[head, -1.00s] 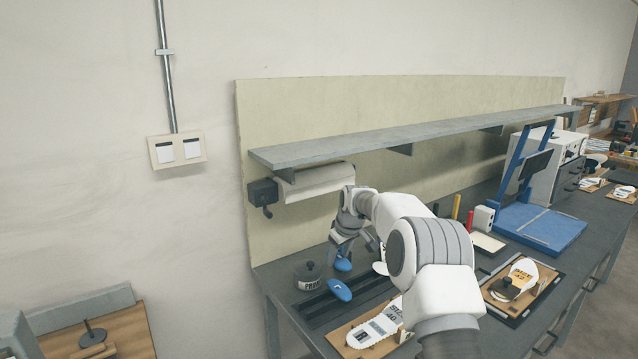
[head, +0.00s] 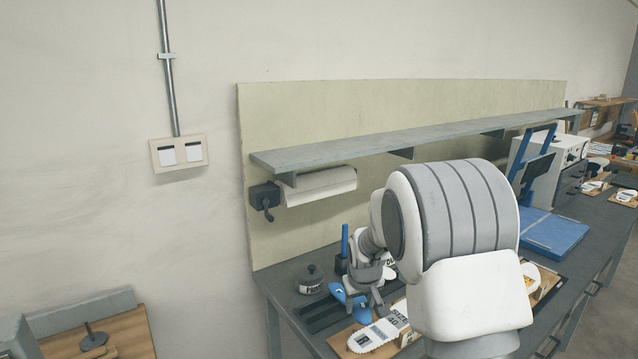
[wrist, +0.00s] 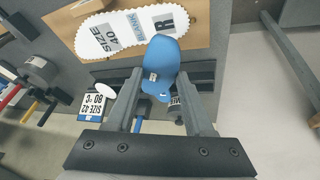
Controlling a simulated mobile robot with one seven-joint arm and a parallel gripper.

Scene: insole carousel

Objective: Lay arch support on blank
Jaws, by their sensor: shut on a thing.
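My gripper (wrist: 160,80) is shut on a blue arch support (wrist: 159,58), which sticks out past the fingertips in the wrist view. In the head view the held arch support (head: 362,312) shows just below my gripper (head: 366,298). The blank (wrist: 122,24) is white with a serrated edge and labels, and lies on a wooden board (wrist: 205,38). The held piece overlaps the blank's lower edge in the wrist view; I cannot tell the height between them.
A second blue arch support (head: 337,291) lies by the dark tray (head: 318,316). A grey lidded pot (head: 310,282) stands behind it. A paper roll (head: 320,186) and shelf (head: 400,143) are above. A blue-framed device (head: 548,232) stands at right.

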